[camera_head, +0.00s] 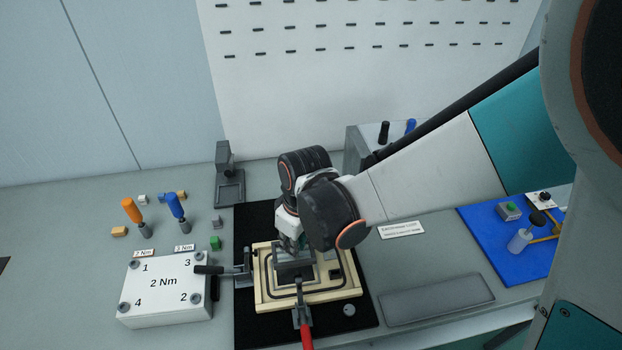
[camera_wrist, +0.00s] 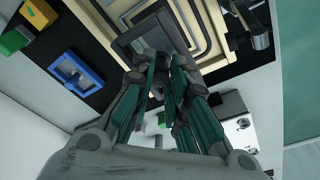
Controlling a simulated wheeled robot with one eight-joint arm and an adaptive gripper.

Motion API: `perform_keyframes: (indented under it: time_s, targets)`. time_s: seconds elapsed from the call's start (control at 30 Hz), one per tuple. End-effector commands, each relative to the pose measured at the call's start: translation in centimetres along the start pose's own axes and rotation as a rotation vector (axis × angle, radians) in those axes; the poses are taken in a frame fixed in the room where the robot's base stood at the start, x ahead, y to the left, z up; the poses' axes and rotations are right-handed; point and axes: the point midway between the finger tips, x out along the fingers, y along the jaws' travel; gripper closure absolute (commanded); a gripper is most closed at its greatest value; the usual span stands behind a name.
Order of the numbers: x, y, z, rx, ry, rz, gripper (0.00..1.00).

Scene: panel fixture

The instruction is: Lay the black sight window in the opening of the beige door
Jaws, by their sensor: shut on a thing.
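The beige door (camera_head: 262,287) lies flat on a black mat, with a dark seal line running around it. It also shows in the wrist view (camera_wrist: 213,18). My gripper (camera_head: 293,257) points down over the door's middle. It is shut on the black sight window (camera_head: 295,270), a dark plate with a raised border. In the wrist view the fingertips (camera_wrist: 160,66) close at the near edge of the window (camera_wrist: 150,28). The window and my gripper hide most of the opening. I cannot tell whether the window touches the door.
A red-handled clamp (camera_head: 305,325) stands at the door's front edge and a black-handled clamp (camera_head: 228,271) at its left. A white torque box (camera_head: 165,292) is further left. A grey tray (camera_head: 437,298) lies to the right. A blue frame (camera_wrist: 75,72) shows in the wrist view.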

Motion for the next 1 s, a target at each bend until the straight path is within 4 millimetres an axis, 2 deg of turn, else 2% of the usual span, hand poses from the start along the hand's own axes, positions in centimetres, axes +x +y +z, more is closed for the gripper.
perform_keyframes:
  time_s: [0.27, 0.7, 1.0]
  targets:
    - [1.6, -0.1, 0.3, 0.0, 0.0, 0.0, 1.0]
    - [5.3, 0.0, 0.8, 0.0, 0.0, 0.0, 1.0]
    - [5.8, 0.0, 0.9, 0.0, 0.0, 0.0, 1.0]
